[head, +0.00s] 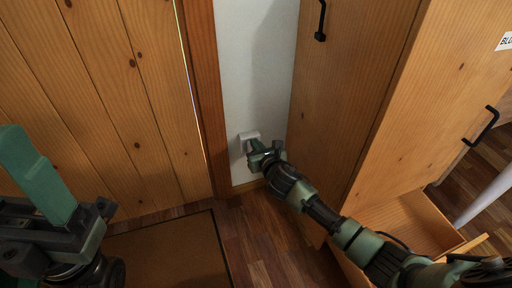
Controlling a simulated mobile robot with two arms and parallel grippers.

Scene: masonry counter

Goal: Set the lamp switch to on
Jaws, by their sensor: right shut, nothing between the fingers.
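A small pale switch plate (250,135) is on the white wall, low in the gap between the wooden door frame and the wooden cabinet. I take it to be the lamp switch. My right gripper (254,148) is shut and empty, with its tip at the plate's lower part. It covers part of the plate, so I cannot tell the switch position or whether the tip touches it. No lamp is in view. My left arm shows at the left edge, but I cannot make out its gripper.
The wooden cabinet (345,90) with black handles stands close right of the switch. An open drawer (415,222) sticks out at the lower right. A plank door (110,90) and its frame (205,90) are on the left. A brown mat (165,255) lies on the wood floor.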

